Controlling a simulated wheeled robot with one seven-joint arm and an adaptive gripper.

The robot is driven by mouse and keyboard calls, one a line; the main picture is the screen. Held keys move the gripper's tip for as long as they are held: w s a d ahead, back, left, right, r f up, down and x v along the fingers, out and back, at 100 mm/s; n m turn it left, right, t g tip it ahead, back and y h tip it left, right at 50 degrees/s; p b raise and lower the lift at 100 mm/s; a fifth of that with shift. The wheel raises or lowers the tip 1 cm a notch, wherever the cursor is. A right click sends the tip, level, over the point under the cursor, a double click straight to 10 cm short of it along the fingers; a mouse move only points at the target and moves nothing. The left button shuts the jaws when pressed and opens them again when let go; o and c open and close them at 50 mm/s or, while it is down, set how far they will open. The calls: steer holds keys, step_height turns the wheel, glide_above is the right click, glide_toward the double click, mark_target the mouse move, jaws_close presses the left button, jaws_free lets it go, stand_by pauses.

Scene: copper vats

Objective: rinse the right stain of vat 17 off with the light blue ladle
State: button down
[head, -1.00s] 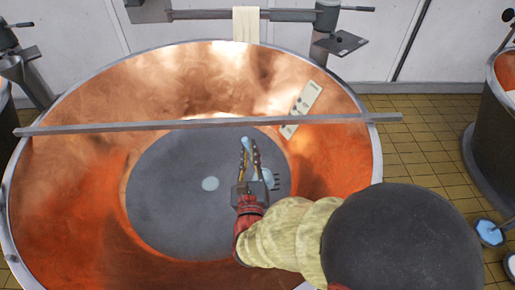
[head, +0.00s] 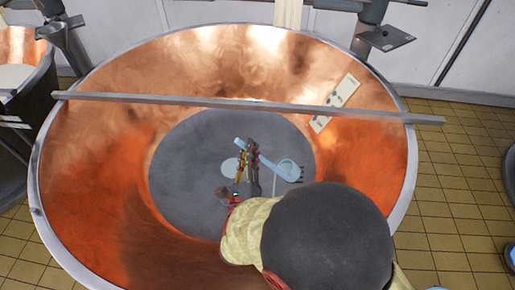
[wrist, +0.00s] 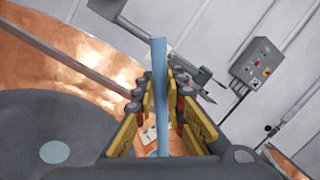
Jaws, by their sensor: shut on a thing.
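The copper vat (head: 88,200) fills the middle of the head view, with a grey round floor. I cannot read its number. My gripper (head: 247,150) is over the vat floor, below the crossbar in the picture. It is shut on the handle of the light blue ladle (head: 289,170). The ladle lies slantwise in the picture, bowl to the right and handle end to the upper left. A thin pale line runs down near the bowl. The wrist view shows the handle (wrist: 160,95) between the fingers (wrist: 161,88). I cannot pick out the right stain for certain on the blotchy copper.
A metal bar (head: 250,104) spans the vat. A pale plate with dark marks (head: 343,91) is on the right inner wall. A pale disc (head: 230,168) shows on the vat floor. Another vat (head: 18,70) stands left. Tiled floor (head: 450,205) is open on the right.

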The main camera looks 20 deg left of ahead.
steer(key=s+a+f+n+y+b, duration=0.2)
steer(key=a+f+n, duration=0.3)
steer(key=f+n, duration=0.2)
steer(key=s+a+f+n+y+b, duration=0.2)
steer(key=a+f+n, duration=0.3)
steer(key=f, duration=0.7)
steer(key=shift+s+a+f+n+y+b, duration=0.3)
steer(key=shift+s+n+b, duration=0.25)
steer(key=shift+n, duration=0.85)
